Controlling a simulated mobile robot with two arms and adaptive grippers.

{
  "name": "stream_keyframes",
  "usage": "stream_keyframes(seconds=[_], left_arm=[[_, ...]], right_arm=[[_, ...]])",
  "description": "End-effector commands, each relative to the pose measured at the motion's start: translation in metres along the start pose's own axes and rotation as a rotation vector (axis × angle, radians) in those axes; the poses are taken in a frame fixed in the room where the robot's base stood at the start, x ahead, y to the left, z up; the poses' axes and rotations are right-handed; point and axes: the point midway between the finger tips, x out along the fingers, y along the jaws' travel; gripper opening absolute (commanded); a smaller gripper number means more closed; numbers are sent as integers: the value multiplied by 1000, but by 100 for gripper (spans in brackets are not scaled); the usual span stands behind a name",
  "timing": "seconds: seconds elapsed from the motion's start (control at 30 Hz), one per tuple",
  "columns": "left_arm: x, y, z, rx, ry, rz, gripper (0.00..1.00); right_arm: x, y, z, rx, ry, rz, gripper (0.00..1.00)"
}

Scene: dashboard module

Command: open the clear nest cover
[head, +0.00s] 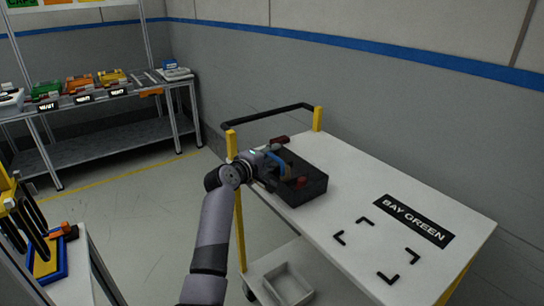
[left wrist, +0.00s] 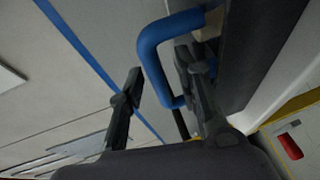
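A black box-shaped fixture (head: 305,189) sits at the far left end of the white cart top. I cannot make out a clear cover on it. My left gripper (head: 273,168) is at that side, over the box edge. In the left wrist view the gripper (left wrist: 159,64) is open, and the blue handle (left wrist: 150,50) passes between its two fingers. I see no closed grip on it. My right gripper is not in view.
The white cart top (head: 350,185) is clear around a black "BAY GREEN" label (head: 413,219) and black corner marks. A dark rail (head: 268,117) on yellow posts edges the cart. A grey bin (head: 287,285) is on the lower shelf. A shelf with colored bins (head: 80,85) stands back left.

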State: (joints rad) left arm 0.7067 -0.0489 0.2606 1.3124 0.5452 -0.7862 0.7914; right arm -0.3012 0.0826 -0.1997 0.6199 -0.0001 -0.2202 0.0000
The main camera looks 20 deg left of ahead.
Motion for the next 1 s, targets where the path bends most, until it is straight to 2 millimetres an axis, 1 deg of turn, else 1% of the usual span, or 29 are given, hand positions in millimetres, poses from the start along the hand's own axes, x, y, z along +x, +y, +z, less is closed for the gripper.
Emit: stream_keyframes(seconds=[0.17, 0.63, 1.0], left_arm=[[0, 0, 0, 0, 0, 0, 31], [0, 0, 0, 0, 0, 0, 0], [0, -1, 0, 1, 0, -1, 0]], right_arm=[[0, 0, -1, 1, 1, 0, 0], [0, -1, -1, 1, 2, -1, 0], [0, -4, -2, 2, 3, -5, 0]])
